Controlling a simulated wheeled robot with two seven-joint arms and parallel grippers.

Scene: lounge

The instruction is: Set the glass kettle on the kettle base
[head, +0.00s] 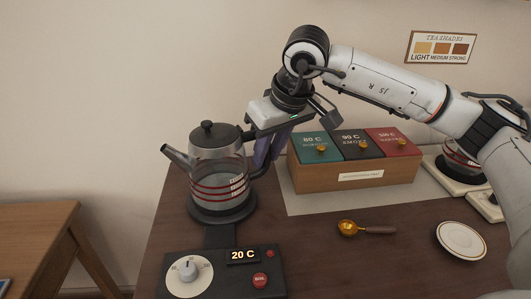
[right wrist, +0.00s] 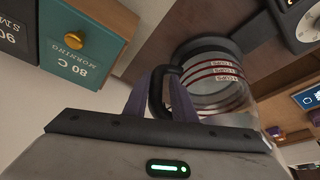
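The glass kettle (head: 217,176) has a dark lid, a metal spout pointing left and red bands. It stands upright over the round plate of the kettle base (head: 222,213) and looks seated on it. Its black handle (right wrist: 160,92) shows in the right wrist view, where the kettle's glass (right wrist: 215,90) also shows. My right gripper (head: 264,158) is at the handle side of the kettle. Its purple fingers (right wrist: 160,98) lie on both sides of the handle and look closed on it. My left gripper is not in view.
A control panel (head: 205,279) reading 20 C joins the base in front. A tea box (head: 350,175) stands right of the kettle. A brass scoop (head: 349,228) and a saucer (head: 461,240) lie on the dark table (head: 320,262). A lower wooden table (head: 35,233) is at left.

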